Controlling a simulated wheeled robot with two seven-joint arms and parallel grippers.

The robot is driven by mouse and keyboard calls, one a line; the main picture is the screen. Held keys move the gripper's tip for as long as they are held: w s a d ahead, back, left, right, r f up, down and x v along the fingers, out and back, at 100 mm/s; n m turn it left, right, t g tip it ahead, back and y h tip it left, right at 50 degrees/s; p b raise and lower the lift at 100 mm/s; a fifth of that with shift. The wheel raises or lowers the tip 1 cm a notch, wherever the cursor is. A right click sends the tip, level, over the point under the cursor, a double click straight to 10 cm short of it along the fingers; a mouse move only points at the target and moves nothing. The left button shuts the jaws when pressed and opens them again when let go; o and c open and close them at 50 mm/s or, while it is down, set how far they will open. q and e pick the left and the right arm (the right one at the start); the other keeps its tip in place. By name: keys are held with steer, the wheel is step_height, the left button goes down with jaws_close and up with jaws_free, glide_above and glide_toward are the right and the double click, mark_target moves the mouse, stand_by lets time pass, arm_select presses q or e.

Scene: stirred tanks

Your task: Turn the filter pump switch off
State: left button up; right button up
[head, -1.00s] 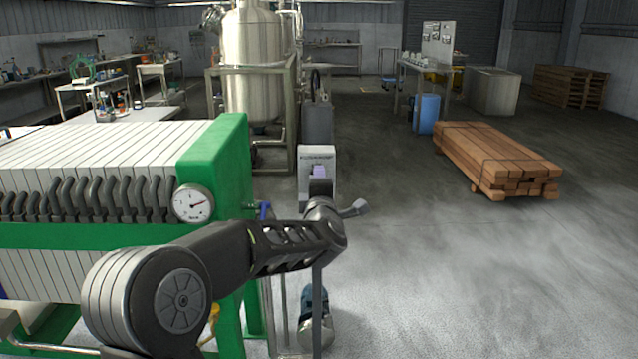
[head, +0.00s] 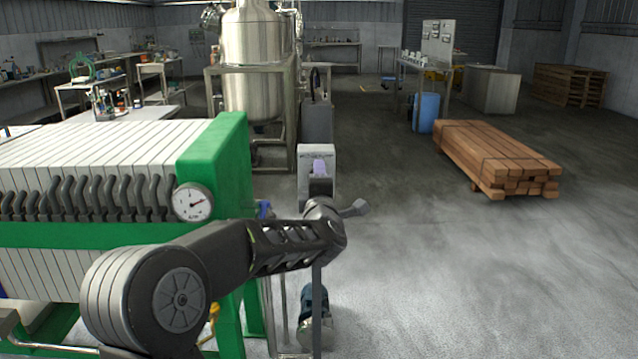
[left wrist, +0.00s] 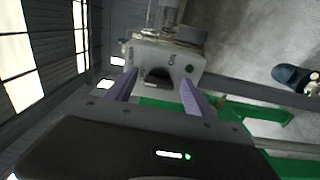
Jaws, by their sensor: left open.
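The pale grey switch box (head: 305,154) stands on a post right of the green filter press, in the middle of the head view. In the left wrist view the box (left wrist: 172,58) lies straight ahead, with a dark switch part (left wrist: 157,76) on its face and a small green spot beside it. My left gripper (head: 319,167) is in front of the box, its purple fingers open. In the left wrist view the fingers of the left gripper (left wrist: 158,87) are spread on either side of the switch part. I cannot tell whether they touch the box. The switch's position is unclear. My right gripper is not seen.
The green filter press (head: 213,150) with its gauge (head: 193,203) stands close on the left. A steel tank (head: 252,45) is behind the box. A motor-like pump (head: 315,318) is on the floor below. Stacked timber (head: 495,160) lies right; the floor between is clear.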

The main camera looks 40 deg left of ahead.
arm_select(q)
steer(key=v, duration=0.7)
steer(key=shift+s+d, duration=0.25)
steer(key=shift+s, duration=0.05)
